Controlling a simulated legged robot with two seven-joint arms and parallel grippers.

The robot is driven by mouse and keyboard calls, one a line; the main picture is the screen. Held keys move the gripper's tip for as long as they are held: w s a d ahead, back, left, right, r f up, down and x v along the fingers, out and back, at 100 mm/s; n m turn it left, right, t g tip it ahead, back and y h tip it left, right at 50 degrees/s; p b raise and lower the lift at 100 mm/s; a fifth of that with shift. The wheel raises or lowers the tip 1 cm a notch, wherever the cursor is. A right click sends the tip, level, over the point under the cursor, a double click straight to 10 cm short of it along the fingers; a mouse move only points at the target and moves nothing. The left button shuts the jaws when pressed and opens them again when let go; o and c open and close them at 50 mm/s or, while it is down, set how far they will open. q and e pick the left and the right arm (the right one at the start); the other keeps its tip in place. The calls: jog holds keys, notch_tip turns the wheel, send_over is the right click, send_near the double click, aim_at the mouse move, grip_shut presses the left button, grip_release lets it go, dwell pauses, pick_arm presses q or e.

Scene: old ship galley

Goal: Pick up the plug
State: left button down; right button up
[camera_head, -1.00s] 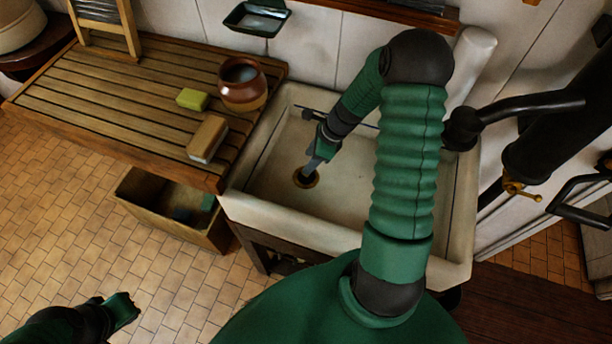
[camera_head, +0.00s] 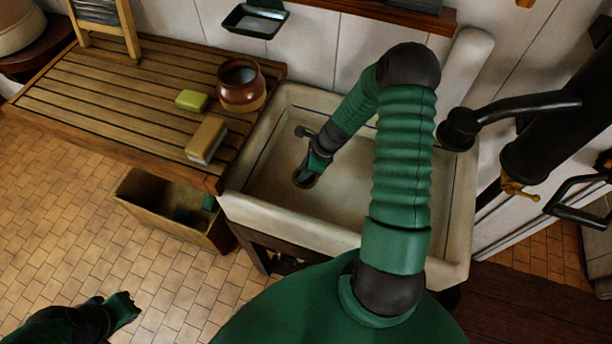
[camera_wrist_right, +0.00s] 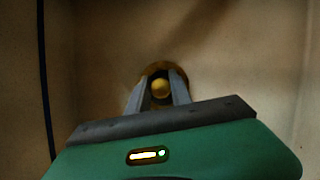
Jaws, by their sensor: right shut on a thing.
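The plug (camera_wrist_right: 160,88) shows in the right wrist view as a rounded, brass-yellow knob at the dark drain hole. A brass drain ring (camera_wrist_right: 152,69) surrounds it in the sink floor. My right gripper (camera_head: 304,178) reaches down into the white sink (camera_head: 345,205), its fingertips at the drain. In the wrist view its two grey fingers stand on either side of the knob, shut on it. In the head view the gripper hides the plug and most of the ring. My left gripper (camera_head: 124,310) is low at the left, over the tiled floor, far from the sink; its jaw state is unclear.
A slatted wooden drainboard (camera_head: 110,100) adjoins the sink, with a brown pot (camera_head: 241,90), yellow-green soap (camera_head: 192,100) and a brush-like block (camera_head: 206,140). A wooden crate (camera_head: 165,215) sits below. A dark pump spout (camera_head: 515,107) overhangs the sink's right side.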

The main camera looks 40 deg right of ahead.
grip_shut()
jog(key=shift+d+r, duration=0.1)
jog(key=shift+r, duration=0.1)
notch_tip(320, 180, up, 8)
jog(key=shift+f, duration=0.1)
jog(key=shift+d+r+t+y+p, duration=0.1)
jog(key=shift+r+t+y+p, duration=0.5)
jog(key=shift+t+p, duration=0.25)
notch_tip(320, 180, down, 8)
jog(key=b, duration=0.7)
jog(key=shift+f, duration=0.1)
